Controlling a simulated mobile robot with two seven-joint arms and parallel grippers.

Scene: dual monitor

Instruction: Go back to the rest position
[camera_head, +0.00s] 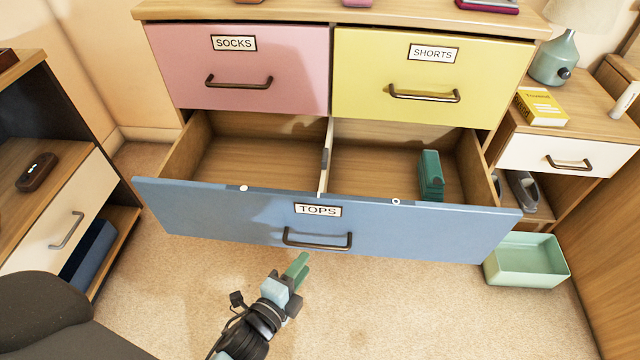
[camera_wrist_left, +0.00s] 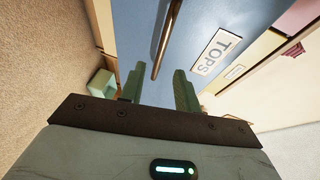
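My left gripper (camera_head: 302,267) is in front of the open blue drawer (camera_head: 220,213) labelled TOPS, below its dark bar handle (camera_head: 318,240). In the left wrist view, the two green fingers of this gripper (camera_wrist_left: 160,85) stand apart with nothing between them. The handle (camera_wrist_left: 164,45) shows beyond the fingertips and appears apart from them. My right gripper is in neither view.
The drawer has two compartments; the right one holds a green folded item (camera_head: 431,174). Above are the closed pink SOCKS drawer (camera_head: 255,70) and yellow SHORTS drawer (camera_head: 420,85). A mint bin (camera_head: 526,262) stands at right. Carpet in front is clear.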

